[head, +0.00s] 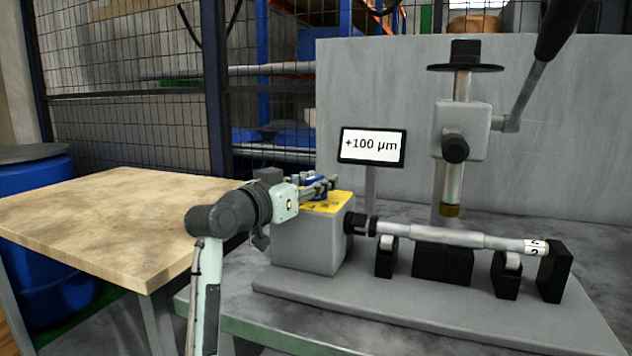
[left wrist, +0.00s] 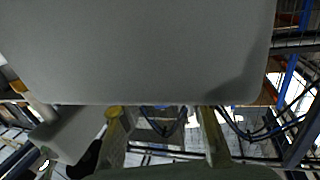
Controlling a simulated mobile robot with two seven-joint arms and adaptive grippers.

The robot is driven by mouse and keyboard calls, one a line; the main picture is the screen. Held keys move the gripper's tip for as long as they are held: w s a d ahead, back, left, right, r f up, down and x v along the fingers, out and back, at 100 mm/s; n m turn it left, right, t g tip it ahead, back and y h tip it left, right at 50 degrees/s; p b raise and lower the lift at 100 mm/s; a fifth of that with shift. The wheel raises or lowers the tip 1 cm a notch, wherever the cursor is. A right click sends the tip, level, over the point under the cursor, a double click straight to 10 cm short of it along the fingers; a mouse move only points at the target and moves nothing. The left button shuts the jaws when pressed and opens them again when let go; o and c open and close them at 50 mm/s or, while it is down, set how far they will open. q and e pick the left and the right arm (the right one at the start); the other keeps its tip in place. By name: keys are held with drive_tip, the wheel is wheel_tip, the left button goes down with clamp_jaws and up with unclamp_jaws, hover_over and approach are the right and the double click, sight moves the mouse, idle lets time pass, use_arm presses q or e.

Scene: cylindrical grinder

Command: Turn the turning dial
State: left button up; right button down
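A grey block (head: 310,246) with a yellow top plate (head: 328,203) stands at the left end of the grinder base. A small blue part (head: 317,183), which looks like the turning dial, shows above the plate, partly hidden by my gripper. My left gripper (head: 322,187) reaches in from the left with its fingers at the blue part; I cannot tell whether they touch it. In the left wrist view its two fingers (left wrist: 164,128) stand apart, with no held thing visible between them. My right gripper is not in view.
A small display (head: 372,146) reads +100 µm. A shaft (head: 460,236) lies on supports to the right of the block, with a white numbered ring (head: 535,247) near its right end. A lever column (head: 460,130) stands behind. A wooden table (head: 100,215) is at left.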

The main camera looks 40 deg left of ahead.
use_arm(q)
clamp_jaws()
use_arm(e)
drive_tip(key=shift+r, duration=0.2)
use_arm(q)
drive_tip(key=shift+f+m+h, duration=0.1)
drive_tip(key=shift+m+h, duration=0.3)
drive_tip(key=shift+h, duration=0.1)
drive_tip(key=shift+a+h, duration=0.1)
drive_tip(key=shift+h, duration=0.4)
drive_tip(key=m+g+h+b, duration=0.1)
drive_tip(key=m+h+b, duration=0.1)
drive_tip(key=h, duration=0.1)
drive_tip(key=shift+m+h, duration=0.3)
drive_tip(key=shift+m, duration=0.1)
drive_tip(key=m+g+h+b, duration=0.1)
drive_tip(key=m+h+b, duration=0.1)
drive_tip(key=h, duration=0.1)
drive_tip(key=shift+g, duration=0.3)
drive_tip(key=shift+d, duration=0.2)
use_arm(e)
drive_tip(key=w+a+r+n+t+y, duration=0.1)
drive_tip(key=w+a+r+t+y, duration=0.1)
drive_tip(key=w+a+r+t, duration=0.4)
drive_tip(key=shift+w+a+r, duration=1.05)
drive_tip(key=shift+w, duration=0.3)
